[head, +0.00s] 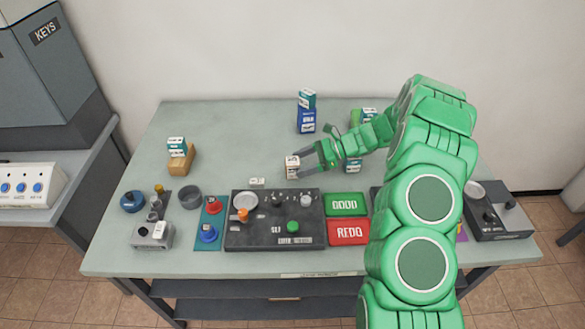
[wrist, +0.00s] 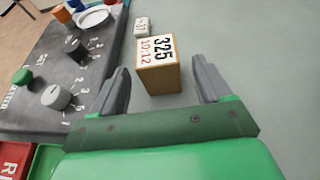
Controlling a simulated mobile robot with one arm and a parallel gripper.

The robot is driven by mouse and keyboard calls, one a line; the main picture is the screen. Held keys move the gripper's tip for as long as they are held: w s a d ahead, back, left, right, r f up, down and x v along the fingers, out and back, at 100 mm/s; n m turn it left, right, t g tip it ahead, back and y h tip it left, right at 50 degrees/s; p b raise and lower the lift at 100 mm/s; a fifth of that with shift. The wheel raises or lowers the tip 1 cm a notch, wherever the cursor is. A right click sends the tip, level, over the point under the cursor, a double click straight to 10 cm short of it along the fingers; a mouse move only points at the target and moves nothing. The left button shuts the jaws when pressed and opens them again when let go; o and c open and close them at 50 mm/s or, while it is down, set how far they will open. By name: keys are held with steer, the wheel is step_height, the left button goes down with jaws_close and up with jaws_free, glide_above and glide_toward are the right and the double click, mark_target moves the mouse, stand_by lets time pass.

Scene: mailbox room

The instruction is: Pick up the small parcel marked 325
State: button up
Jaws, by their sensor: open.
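The small parcel marked 325 (wrist: 159,78) is a brown box with a white label on top, also reading 10:12. It stands on the table between the two fingers of my open gripper (wrist: 160,88) in the wrist view, with gaps on both sides. In the head view the parcel (head: 292,167) is left of the table's middle. My gripper (head: 303,166) reaches it from the right, and part of the parcel is hidden by a finger.
A black control panel (head: 272,236) lies in front of the parcel, with green GOOD and red REDO trays (head: 347,204) beside it. A small white tag (head: 257,182) lies left of the parcel. Stacked boxes (head: 306,122) stand behind. The table's back left is mostly clear.

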mark_target(292, 166)
steer(key=shift+x, duration=1.95)
steer(key=c, duration=1.1)
